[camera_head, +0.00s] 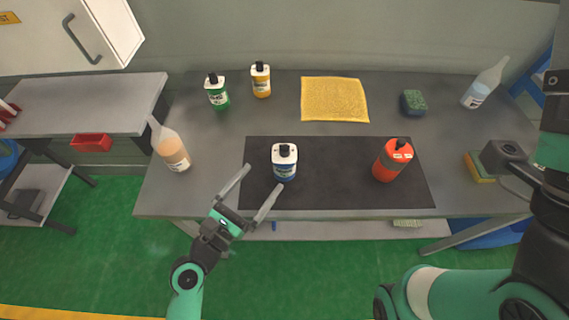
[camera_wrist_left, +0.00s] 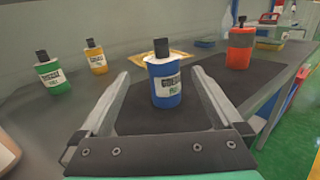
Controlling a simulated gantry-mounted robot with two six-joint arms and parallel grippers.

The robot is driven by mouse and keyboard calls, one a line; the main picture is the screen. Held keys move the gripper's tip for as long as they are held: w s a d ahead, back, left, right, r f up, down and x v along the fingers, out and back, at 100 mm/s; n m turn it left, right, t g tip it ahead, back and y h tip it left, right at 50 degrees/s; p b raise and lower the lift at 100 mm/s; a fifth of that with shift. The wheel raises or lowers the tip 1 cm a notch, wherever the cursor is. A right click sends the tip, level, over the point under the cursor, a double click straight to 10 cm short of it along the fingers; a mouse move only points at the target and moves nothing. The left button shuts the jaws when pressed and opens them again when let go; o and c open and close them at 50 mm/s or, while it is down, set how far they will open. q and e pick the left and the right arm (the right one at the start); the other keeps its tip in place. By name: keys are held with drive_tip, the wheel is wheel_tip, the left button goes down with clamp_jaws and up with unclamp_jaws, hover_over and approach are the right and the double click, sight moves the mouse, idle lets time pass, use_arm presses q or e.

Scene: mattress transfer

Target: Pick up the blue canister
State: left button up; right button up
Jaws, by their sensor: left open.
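The blue canister (camera_head: 285,170) has a white top, black cap and pale label. It stands upright on the dark mat (camera_head: 335,190). My left gripper (camera_head: 263,177) is open at the mat's front left, with its fingers pointing toward the canister. In the left wrist view the blue canister (camera_wrist_left: 165,88) appears centred between the two spread fingers (camera_wrist_left: 160,75), beyond their tips. The fingers do not appear to touch it. My right arm shows at the right of the head view, but I cannot make out its fingers.
A red-orange bottle (camera_head: 391,162) stands on the mat's right part. A green bottle (camera_head: 217,93), a yellow bottle (camera_head: 261,80) and a yellow cloth (camera_head: 334,99) are behind. A tan-filled bottle (camera_head: 172,150) stands left, near the table's edge. A green sponge (camera_head: 413,102) lies back right.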

sight(278, 170)
use_arm(q)
drive_tip(key=f, duration=0.1)
drive_tip(key=s+f, duration=0.1)
drive_tip(key=f, duration=0.1)
drive_tip(key=shift+s+f, duration=0.15)
drive_tip(key=shift+f, duration=0.05)
drive_tip(key=b+x, duration=0.2)
drive_tip(key=x, duration=0.4)
drive_tip(key=shift+f, duration=0.1)
drive_tip(key=shift+w+d, duration=0.1)
drive_tip(key=shift+w, duration=0.2)
drive_tip(key=shift+w+d+b, duration=0.1)
drive_tip(key=shift+w+b, duration=0.1)
drive_tip(key=shift+b, duration=0.3)
drive_tip(key=b+x, duration=0.2)
drive_tip(key=x, duration=0.2)
drive_tip(key=shift+w+f, duration=0.15)
drive_tip(key=shift+f, duration=0.05)
drive_tip(key=shift+w+d+r, duration=0.15)
drive_tip(key=shift+w, duration=0.05)
clamp_jaws()
